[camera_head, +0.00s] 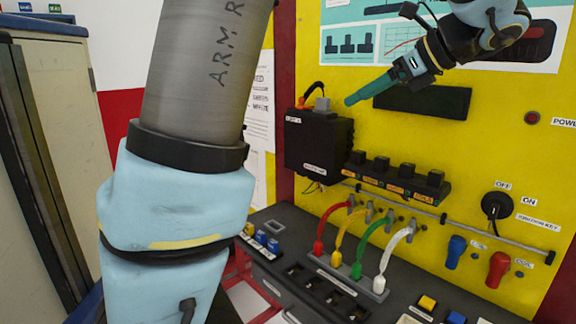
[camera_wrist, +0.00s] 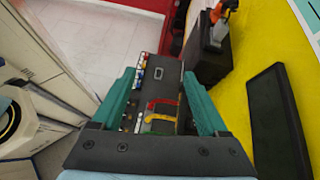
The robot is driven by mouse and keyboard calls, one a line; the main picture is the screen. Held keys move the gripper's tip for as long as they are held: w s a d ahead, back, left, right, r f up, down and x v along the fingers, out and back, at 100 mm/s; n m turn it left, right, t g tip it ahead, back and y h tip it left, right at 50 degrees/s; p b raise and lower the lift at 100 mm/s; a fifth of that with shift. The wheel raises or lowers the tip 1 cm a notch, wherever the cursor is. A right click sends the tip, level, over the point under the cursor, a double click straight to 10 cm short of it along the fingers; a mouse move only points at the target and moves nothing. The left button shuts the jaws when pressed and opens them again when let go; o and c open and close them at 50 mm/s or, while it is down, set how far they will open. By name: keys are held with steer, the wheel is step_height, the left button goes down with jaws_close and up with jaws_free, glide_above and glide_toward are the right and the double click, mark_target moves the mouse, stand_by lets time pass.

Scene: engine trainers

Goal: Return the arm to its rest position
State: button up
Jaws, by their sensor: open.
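My gripper (camera_head: 368,92) is at the upper middle of the head view, in front of the yellow panel (camera_head: 288,60). Its teal fingers point left and slightly down, toward the area above the black box (camera_head: 318,146). In the wrist view my gripper (camera_wrist: 160,95) shows two teal fingers spread apart with nothing between them. The bench with coloured cables lies well beyond the fingertips there. My arm fills the left and middle of the head view and enters again at the upper right.
The yellow panel carries a black bar (camera_head: 424,101), a row of black coils (camera_head: 398,178) and an ignition key switch (camera_head: 496,205). Red, yellow, green and white cables (camera_head: 384,254) rise from the dark bench (camera_head: 284,219). Cabinets (camera_head: 62,100) stand at the left.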

steer(key=s+a+f+n+g+h, duration=0.2)
steer(key=a+f+n+h, duration=0.1)
steer(key=a+f+n, duration=0.4)
steer(key=s+a+f+n+g+h+b, duration=0.1)
steer(key=s+a+f+n+g+h, duration=0.1)
steer(key=a+f+n, duration=0.5)
steer(key=s+a+f+n+g+h, duration=0.2)
steer(key=a+f+n, duration=0.5)
steer(key=f, duration=0.8)
steer(key=n+h, duration=0.1)
steer(key=n, duration=0.2)
steer(key=shift+s+a+f+h+b, duration=0.25)
steer(key=shift+a+f+h+b, duration=0.05)
steer(key=shift+a+b, duration=0.1)
